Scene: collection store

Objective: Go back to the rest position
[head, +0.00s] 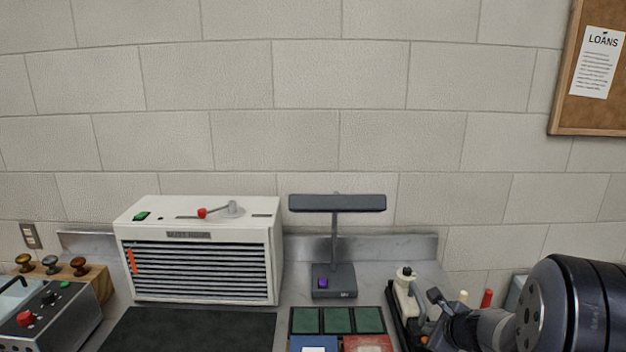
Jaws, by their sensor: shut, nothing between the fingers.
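My arm comes in from the right edge, over the right end of the bench. My gripper (436,318) is the small dark end of it at the lower right, in front of a black tray with bottles. It is shut with nothing held. Its fingertips are small and partly lost against the dark tray behind.
A white louvred cabinet (200,270) with a red-knobbed lever stands at the left. A grey lamp (336,203) stands mid-bench, behind green-padded compartments (337,320). A dark mat (190,330) lies in front. A white bottle (405,296) stands close to my gripper. A control box (50,318) is far left.

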